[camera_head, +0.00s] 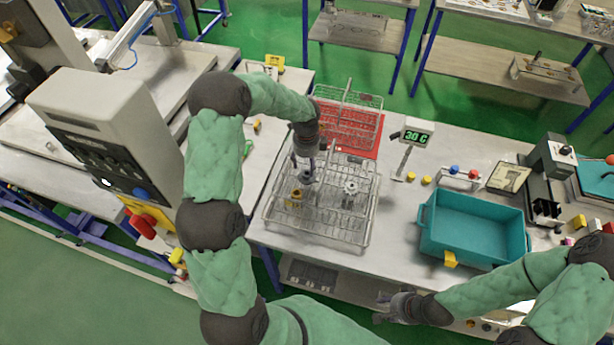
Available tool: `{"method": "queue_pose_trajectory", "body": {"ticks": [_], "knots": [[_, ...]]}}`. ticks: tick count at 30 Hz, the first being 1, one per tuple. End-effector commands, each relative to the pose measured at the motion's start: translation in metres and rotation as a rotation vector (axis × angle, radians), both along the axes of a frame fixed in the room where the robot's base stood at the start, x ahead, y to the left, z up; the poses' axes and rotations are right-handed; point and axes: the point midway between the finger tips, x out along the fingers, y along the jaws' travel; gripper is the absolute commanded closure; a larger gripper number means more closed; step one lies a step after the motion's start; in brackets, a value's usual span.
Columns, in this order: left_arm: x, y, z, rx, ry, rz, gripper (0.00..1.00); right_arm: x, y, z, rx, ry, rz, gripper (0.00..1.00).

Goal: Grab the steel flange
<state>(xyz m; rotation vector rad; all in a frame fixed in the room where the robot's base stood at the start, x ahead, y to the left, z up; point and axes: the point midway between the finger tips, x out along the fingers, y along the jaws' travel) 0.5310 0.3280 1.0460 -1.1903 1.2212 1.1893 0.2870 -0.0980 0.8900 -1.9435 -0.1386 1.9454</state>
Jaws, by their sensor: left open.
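A grey metal part that looks like the steel flange (350,189) stands in the front wire basket (318,238), right of the middle. A brass-coloured part (296,196) sits in the same basket to the left. My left gripper (304,178) points down over the basket, open, left of the grey part and apart from it. It is close to the brass part in the picture; the height gap is hard to judge. My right gripper (386,309) hangs by the table's front edge, away from the basket; its fingers are too small to read.
A second wire basket (347,108) with a red mat (371,140) is behind. To the right are a display reading 30 C (416,134), yellow pieces (411,176) and a teal bin (473,230). A grey machine (108,125) stands at left.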

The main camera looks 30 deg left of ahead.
Motion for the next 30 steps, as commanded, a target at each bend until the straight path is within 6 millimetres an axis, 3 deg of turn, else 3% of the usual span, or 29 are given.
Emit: {"method": "queue_pose_trajectory", "body": {"ticks": [12, 20, 21, 27, 30], "knots": [[0.002, -0.002, -0.048, 0.0, 0.002, 0.0, 0.4, 0.0, 0.0, 0.003, 0.0, 0.0, 0.0, 0.6], [0.002, -0.002, -0.051, 0.0, 0.0, 0.0, 0.4, 0.0, 0.0, 0.003, 0.0, 0.0, 0.0, 0.6], [0.002, -0.002, -0.051, 0.0, 0.0, 0.0, 0.43, 0.0, 0.0, 0.003, 0.0, 0.0, 0.0, 0.6], [0.002, -0.002, -0.051, 0.0, 0.0, 0.0, 1.0, 0.0, 0.0, 0.003, 0.0, 0.0, 0.0, 0.6], [0.002, -0.002, -0.051, 0.0, -0.001, 0.0, 1.0, 0.0, 0.0, 0.003, 0.0, 0.0, 0.0, 0.6]]}}
